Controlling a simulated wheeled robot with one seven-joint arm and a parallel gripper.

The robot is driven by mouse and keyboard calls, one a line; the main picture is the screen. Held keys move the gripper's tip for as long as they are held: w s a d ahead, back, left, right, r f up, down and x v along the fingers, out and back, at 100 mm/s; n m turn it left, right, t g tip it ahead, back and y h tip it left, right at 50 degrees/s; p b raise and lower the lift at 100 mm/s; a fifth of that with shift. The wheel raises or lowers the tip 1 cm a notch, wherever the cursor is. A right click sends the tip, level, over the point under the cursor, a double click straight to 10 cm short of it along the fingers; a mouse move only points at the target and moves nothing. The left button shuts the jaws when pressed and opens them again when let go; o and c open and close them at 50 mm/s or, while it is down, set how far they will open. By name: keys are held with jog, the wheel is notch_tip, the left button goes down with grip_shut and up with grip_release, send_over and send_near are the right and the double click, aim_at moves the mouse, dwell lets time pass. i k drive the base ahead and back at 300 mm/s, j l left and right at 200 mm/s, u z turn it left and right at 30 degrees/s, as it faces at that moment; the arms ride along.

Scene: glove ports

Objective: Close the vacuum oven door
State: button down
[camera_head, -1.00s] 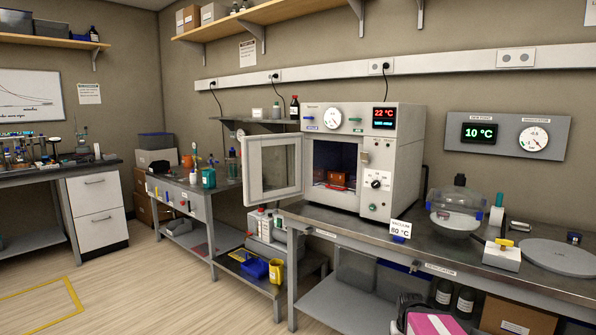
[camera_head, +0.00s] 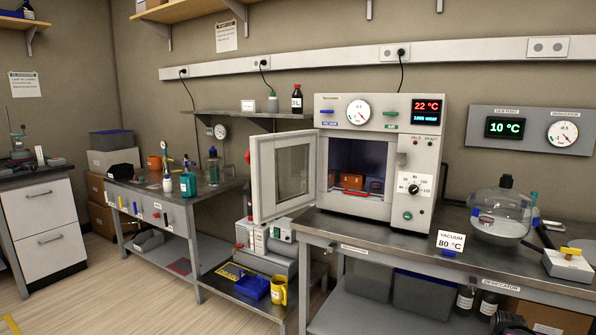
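The vacuum oven (camera_head: 377,115) stands on the steel bench right of centre. Its display reads 22 °C. Its door (camera_head: 254,178), a pale frame with a glass window, is hinged at the left of the opening and stands wide open, swung out to the left. A dark part at the bottom edge, right of centre, may be mine. My gripper does not show in this view.
The steel bench (camera_head: 455,265) carries an 80 °C vacuum sign (camera_head: 450,242), a glass desiccator (camera_head: 500,215) and a yellow-handled valve box (camera_head: 568,265). A lower side bench (camera_head: 190,190) with bottles stands left of the oven. Open floor lies at the lower left.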

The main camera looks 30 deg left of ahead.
aim_at(264, 209)
jog(key=j+z, duration=0.15)
jog(key=j, duration=0.5)
jog(key=j+z, duration=0.1)
jog(key=j, duration=0.55)
jog(key=k+j+z, duration=0.15)
jog(key=j, duration=0.55)
jog(key=j+z, duration=0.15)
jog(key=j, duration=0.5)
jog(key=k+j, duration=0.1)
jog(key=j, duration=0.4)
jog(key=k+j, duration=0.1)
jog(key=j, duration=0.4)
jog(key=k+j, duration=0.1)
jog(key=j, duration=0.45)
jog(key=k+j, duration=0.1)
jog(key=j, duration=0.4)
